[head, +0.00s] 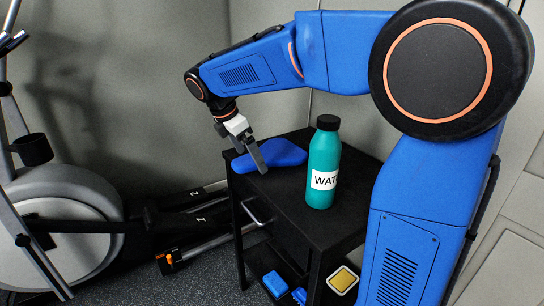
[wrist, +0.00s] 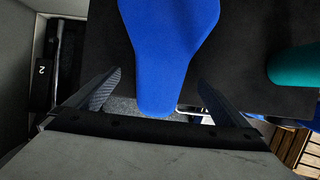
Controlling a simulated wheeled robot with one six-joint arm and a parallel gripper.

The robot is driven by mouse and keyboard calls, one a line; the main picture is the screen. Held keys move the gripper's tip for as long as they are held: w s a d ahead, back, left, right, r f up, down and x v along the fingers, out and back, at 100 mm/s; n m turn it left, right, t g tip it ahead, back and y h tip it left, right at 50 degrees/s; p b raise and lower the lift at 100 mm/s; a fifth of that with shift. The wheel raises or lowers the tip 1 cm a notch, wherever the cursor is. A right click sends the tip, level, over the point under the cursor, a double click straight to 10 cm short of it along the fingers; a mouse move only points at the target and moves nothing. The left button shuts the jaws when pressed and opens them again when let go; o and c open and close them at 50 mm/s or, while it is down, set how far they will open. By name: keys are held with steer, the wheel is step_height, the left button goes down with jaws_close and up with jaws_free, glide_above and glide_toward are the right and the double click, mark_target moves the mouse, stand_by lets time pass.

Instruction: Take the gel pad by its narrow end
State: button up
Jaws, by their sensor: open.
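The blue gel pad (head: 281,153) lies flat on the top of a black side table (head: 290,193). In the wrist view the pad (wrist: 169,45) is wide at the top and tapers to a rounded narrow end at the bottom. My gripper (head: 252,155) is over the pad's left part in the head view. In the wrist view my gripper (wrist: 157,90) is open, with one finger on each side of the narrow end and a gap on both sides. I cannot tell how high the fingertips are above the tabletop.
A teal bottle (head: 322,165) with a white label stands upright right of the pad; it also shows at the wrist view's right edge (wrist: 295,65). Blue items (head: 276,284) and a yellow-topped one (head: 343,280) lie below the tabletop. An exercise machine (head: 60,215) stands at left.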

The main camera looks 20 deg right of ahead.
steer(key=shift+d+f, duration=0.2)
steer(key=shift+f, duration=0.25)
steer(key=c, duration=1.2)
steer(key=shift+o, duration=0.2)
steer(key=shift+r, duration=0.1)
